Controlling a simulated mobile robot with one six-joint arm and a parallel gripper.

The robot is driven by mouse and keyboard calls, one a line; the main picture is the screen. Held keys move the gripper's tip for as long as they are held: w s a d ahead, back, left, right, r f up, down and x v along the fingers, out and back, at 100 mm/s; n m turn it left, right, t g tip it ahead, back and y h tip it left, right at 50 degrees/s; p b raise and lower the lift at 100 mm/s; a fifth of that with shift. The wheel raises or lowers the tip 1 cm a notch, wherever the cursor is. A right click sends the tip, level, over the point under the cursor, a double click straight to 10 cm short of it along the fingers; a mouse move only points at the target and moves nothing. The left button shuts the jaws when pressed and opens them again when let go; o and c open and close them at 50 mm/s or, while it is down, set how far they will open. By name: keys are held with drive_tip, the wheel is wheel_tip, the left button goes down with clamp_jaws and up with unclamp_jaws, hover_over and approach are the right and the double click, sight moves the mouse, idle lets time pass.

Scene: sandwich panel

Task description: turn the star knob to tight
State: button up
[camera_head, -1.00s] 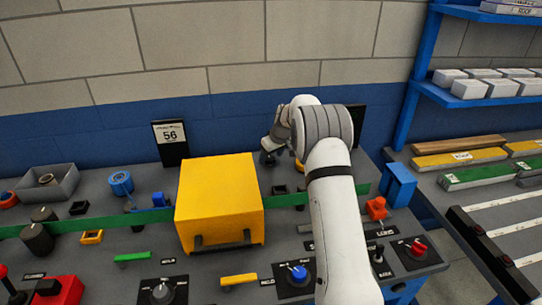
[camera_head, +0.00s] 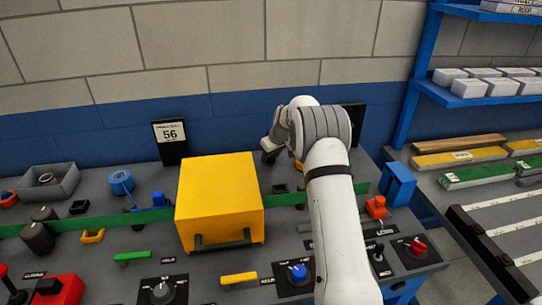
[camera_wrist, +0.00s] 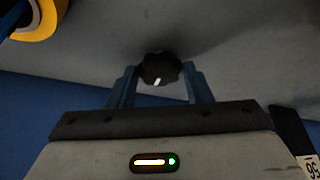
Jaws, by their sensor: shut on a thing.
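The star knob (camera_wrist: 158,66) is black and lobed, with a short white mark on its face, in the upper middle of the wrist view. My gripper (camera_wrist: 161,78) has its two blue fingers on either side of the knob and is shut on it. The white mark points toward the gripper's body in this view. In the head view, my gripper (camera_head: 269,154) is at the back of the panel, partly hidden by my wrist. The knob cannot be made out there, nor can any label for tight.
A yellow box (camera_head: 219,199) with a dark handle stands just left of my arm. A black sign (camera_head: 171,142) reading 56 stands behind it. A blue knob (camera_head: 298,272) and a red knob (camera_head: 418,247) are on the front panel. A yellow ring (camera_wrist: 42,18) shows in the wrist view.

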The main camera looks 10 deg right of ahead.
drive_tip(key=shift+m, duration=0.4)
drive_tip(key=o, duration=1)
drive_tip(key=shift+b+v, duration=0.7)
drive_tip(key=shift+v, duration=3.15)
drive_tip(key=shift+s+a, duration=0.1)
drive_tip(key=shift+a, duration=0.05)
